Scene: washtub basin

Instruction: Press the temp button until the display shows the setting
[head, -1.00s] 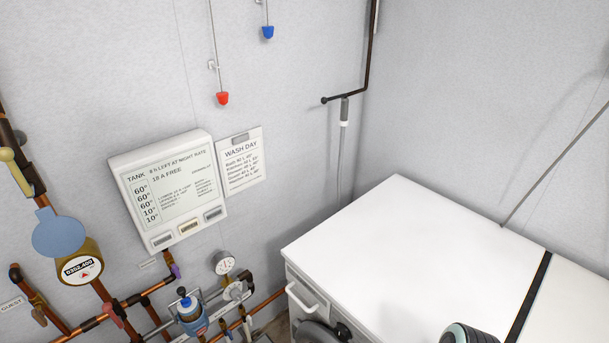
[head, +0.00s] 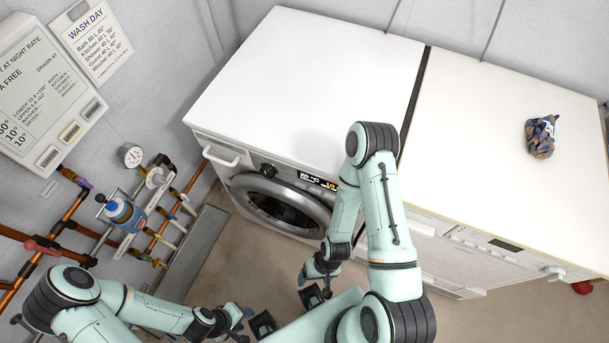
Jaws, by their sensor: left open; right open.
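The washing machine (head: 285,200) stands under the white worktop, with its round door facing the floor space. Its small lit display (head: 315,180) sits on the front panel, partly covered at the right by my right arm. White and amber characters show on it, too small to read surely. I cannot make out which button is the temp button. My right gripper (head: 314,296) hangs open and empty below and in front of the machine. My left gripper (head: 262,323) is open and empty near the bottom edge, left of the right one. Both are apart from the panel.
A second white appliance (head: 480,240) stands to the right, with a crumpled patterned item (head: 542,136) on top. Pipes and a gauge (head: 131,155) line the left wall beside a wall panel (head: 45,90) and a WASH DAY notice (head: 92,45). The worktop (head: 300,75) is mostly clear.

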